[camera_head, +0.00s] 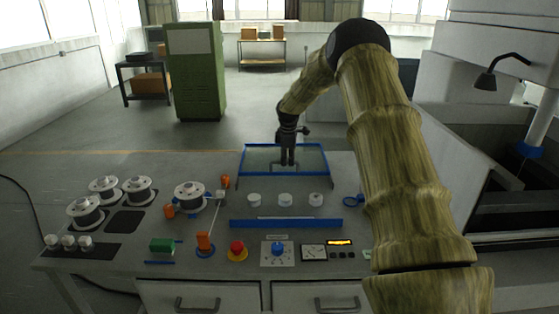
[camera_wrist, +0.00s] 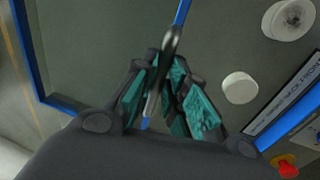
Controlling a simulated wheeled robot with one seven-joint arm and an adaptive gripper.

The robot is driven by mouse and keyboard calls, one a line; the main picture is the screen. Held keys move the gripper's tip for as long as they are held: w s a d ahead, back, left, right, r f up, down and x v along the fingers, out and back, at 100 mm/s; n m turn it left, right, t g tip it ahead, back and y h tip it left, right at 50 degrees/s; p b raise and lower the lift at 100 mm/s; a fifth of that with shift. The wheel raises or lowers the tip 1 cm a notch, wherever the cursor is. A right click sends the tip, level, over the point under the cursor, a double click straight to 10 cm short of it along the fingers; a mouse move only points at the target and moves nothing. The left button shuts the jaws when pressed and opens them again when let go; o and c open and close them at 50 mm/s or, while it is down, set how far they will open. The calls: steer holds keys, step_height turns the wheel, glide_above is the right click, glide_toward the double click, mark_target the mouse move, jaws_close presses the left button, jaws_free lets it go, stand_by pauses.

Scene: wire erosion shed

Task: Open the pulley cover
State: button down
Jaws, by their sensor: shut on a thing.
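The pulley cover (camera_head: 318,165) is a see-through pane in a blue frame at the back of the grey bench in the head view. It stands behind a row of white pulleys (camera_head: 285,200); I cannot tell its exact tilt. My gripper (camera_head: 287,163) is over the middle of the cover, with the arm reaching in from the right. In the wrist view, my gripper (camera_wrist: 163,95) is shut on the dark cover handle (camera_wrist: 171,45), beside a thin blue frame edge (camera_wrist: 182,12). The fingers hide part of the handle. White pulleys also show there on the right (camera_wrist: 240,88).
Several wire spools (camera_head: 138,190) stand on the left of the bench. A machine with a lamp (camera_head: 486,81) stands at right.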

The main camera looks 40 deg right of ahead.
steer(key=shift+w+d+r, duration=0.15)
steer(key=shift+d+r, duration=0.05)
steer(key=shift+r, duration=0.05)
steer(key=c, duration=1.8)
jaws_free()
steer(key=shift+c, duration=0.2)
steer(key=o, duration=0.3)
steer(key=shift+o, duration=0.4)
steer(key=shift+w+f, duration=0.1)
steer(key=shift+f, duration=0.1)
steer(key=shift+a+r, duration=0.1)
steer(key=shift+r, duration=0.15)
step_height(320, 180, up, 11)
steer(key=s+a, duration=0.1)
steer(key=s, duration=0.1)
steer(key=shift+r, duration=0.15)
